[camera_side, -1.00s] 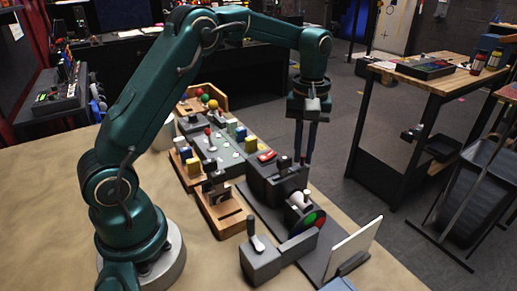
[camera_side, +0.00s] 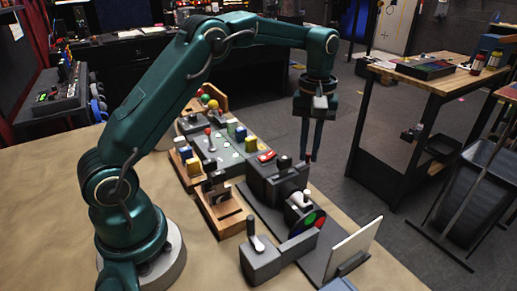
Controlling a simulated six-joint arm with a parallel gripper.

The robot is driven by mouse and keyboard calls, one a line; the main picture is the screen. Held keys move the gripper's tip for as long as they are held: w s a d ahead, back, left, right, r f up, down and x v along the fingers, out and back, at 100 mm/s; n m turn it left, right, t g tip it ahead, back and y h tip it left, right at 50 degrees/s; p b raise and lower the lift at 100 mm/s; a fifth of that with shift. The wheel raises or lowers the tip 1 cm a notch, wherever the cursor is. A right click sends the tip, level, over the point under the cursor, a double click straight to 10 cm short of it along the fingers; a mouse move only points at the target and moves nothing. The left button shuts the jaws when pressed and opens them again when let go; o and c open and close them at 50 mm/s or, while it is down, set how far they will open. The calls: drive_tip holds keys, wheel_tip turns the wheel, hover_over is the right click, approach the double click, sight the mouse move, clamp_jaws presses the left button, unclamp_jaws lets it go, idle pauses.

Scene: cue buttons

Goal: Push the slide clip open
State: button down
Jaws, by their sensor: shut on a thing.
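My gripper (camera_side: 309,157) hangs pointing down, its two slim dark fingers close together at the far right edge of a dark box. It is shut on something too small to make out. The dark box (camera_side: 262,185) has a short black upright tab (camera_side: 284,164) on top, just left of the fingers. A red piece (camera_side: 266,156) lies at the box's back. I cannot tell for sure which part is the slide clip. Whether the fingertips touch the box is also unclear.
A lever box (camera_side: 260,262) and a white upright panel (camera_side: 352,246) stand at the front. Coloured blocks (camera_side: 240,134) crowd the board behind. The tabletop (camera_side: 50,200) is bare at left.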

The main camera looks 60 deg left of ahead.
drive_tip(key=shift+w+r, duration=0.1)
drive_tip(key=shift+w, duration=0.2)
drive_tip(key=c, duration=0.9)
unclamp_jaws()
drive_tip(key=shift+o, duration=0.2)
drive_tip(key=shift+r, duration=2.5)
